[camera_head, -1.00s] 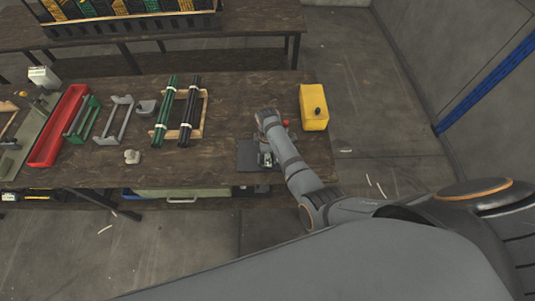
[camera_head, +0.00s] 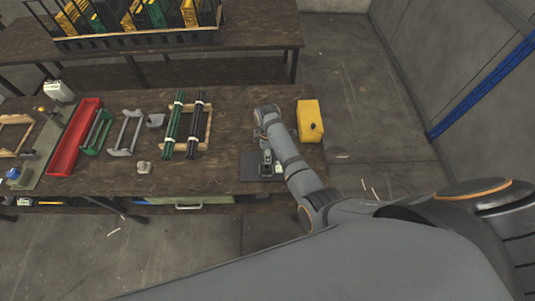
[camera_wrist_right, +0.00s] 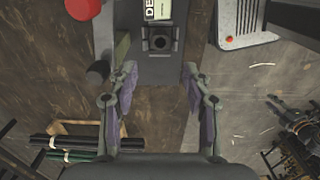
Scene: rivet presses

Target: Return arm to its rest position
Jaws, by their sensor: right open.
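My right arm (camera_head: 290,160) comes in from the right in the head view and reaches over the front right of the wooden table. In the right wrist view my right gripper (camera_wrist_right: 163,88) has its two fingers spread apart with nothing between them. A dark press-like fixture (camera_wrist_right: 160,40) with a white label lies just beyond the fingertips; I cannot tell how far. A red knob (camera_wrist_right: 83,8) shows beside it. In the head view the dark base plate (camera_head: 249,168) is partly hidden by my arm. My left gripper is not in view.
A yellow box (camera_head: 310,122) stands at the table's right end. Green and black rods (camera_head: 184,130) lie in a wooden holder left of my arm. Further left are grey holders and a red tray (camera_head: 72,145). Open floor (camera_head: 375,120) lies right of the table.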

